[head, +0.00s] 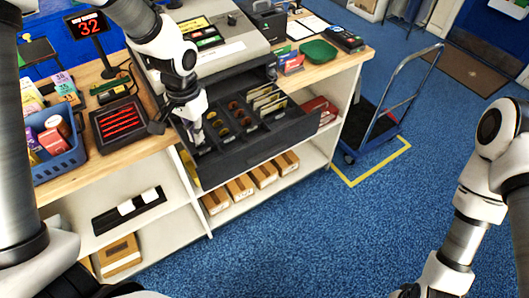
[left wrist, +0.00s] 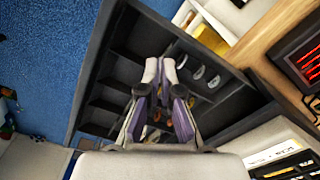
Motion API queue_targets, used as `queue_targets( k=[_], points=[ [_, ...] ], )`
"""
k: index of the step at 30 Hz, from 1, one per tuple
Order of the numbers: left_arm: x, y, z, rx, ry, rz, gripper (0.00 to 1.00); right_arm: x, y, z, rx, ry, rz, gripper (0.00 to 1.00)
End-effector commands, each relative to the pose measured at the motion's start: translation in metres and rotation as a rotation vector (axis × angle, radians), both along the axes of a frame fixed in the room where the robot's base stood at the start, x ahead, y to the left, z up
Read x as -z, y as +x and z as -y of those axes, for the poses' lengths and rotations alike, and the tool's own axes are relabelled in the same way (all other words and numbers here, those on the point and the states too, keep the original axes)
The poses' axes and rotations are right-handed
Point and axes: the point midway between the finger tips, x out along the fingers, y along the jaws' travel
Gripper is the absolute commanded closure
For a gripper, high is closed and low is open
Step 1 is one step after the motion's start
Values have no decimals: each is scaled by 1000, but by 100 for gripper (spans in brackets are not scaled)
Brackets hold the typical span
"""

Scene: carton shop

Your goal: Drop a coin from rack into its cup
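The open black cash drawer (head: 255,146) has several compartments, with coppery and gold coins (head: 238,112) in its middle cups. My left gripper (head: 197,138) points down into the left part of the drawer. In the left wrist view its two fingertips (left wrist: 160,70) are close together over the dark compartments, and any coin between them cannot be made out. Silvery coins (left wrist: 205,77) stand beside the fingers in that view, and gold ones lie partly hidden behind them. My right gripper is almost wholly cut off at the bottom edge of the head view.
A black tray with red lines (head: 119,122) and a blue basket (head: 60,160) stand left of the drawer. A green pad (head: 318,51) and a card terminal (head: 345,39) lie at right. Boxes (head: 240,187) fill the shelf below. A hand trolley (head: 372,130) stands on the floor.

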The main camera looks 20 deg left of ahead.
Motion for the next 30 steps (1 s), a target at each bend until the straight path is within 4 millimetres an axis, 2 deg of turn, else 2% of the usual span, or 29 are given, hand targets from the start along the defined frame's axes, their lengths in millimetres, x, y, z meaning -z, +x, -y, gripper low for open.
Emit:
queue_targets(
  k=[2,3,5,14,17,20,27,30],
  points=[
    [-1,0,0,0,0,0,100,-1,0,0,0,0,0,60],
    [-1,0,0,0,0,0,84,-1,0,0,0,0,0,60],
    [-1,0,0,0,0,0,65,-1,0,0,0,0,0,60],
    [-1,0,0,0,0,0,65,-1,0,0,0,0,0,60],
    [-9,1,0,0,1,2,65,-1,0,0,0,0,0,60],
    [-26,1,0,-2,0,5,65,-1,0,0,0,0,0,60],
    [-88,2,0,-1,0,5,65,-1,0,0,0,0,0,60],
    [-107,2,0,0,1,3,65,-1,0,0,0,0,0,60]
  ],
)
